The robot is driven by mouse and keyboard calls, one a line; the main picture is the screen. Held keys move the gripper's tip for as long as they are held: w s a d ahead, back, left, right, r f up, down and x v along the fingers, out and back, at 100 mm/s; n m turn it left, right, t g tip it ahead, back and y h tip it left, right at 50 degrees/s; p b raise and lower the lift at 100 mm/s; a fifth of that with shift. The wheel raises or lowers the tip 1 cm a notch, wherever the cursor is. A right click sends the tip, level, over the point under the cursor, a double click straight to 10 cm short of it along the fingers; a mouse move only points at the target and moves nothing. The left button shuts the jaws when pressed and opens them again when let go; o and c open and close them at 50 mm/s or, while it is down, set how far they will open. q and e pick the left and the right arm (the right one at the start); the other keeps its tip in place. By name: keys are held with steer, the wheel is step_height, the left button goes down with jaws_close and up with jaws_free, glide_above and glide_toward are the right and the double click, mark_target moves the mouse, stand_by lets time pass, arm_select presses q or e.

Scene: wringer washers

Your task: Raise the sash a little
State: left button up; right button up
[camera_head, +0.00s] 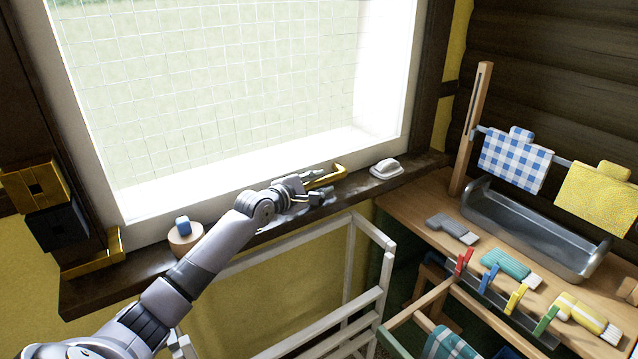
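The window (230,90) has a white frame (88,150) and a bright view crossed by a fine grid. I cannot make out a separate sash rail; the top of the window is out of the picture. A brass handle-like piece (340,173) with a bent end shows at the sill, below the window's lower edge. My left gripper (325,183) is at this brass piece, its fingers spread apart with the brass between or just behind them. I cannot tell whether they touch it. My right gripper is not in view.
A white rack (352,262) stands below. At right, a wooden bench (425,200) carries a metal trough (530,232), brushes and coloured pegs.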

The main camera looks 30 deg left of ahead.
arm_select(q)
steer(key=shift+w, duration=0.15)
steer(key=shift+c, duration=0.2)
jaws_close()
stand_by(0.5)
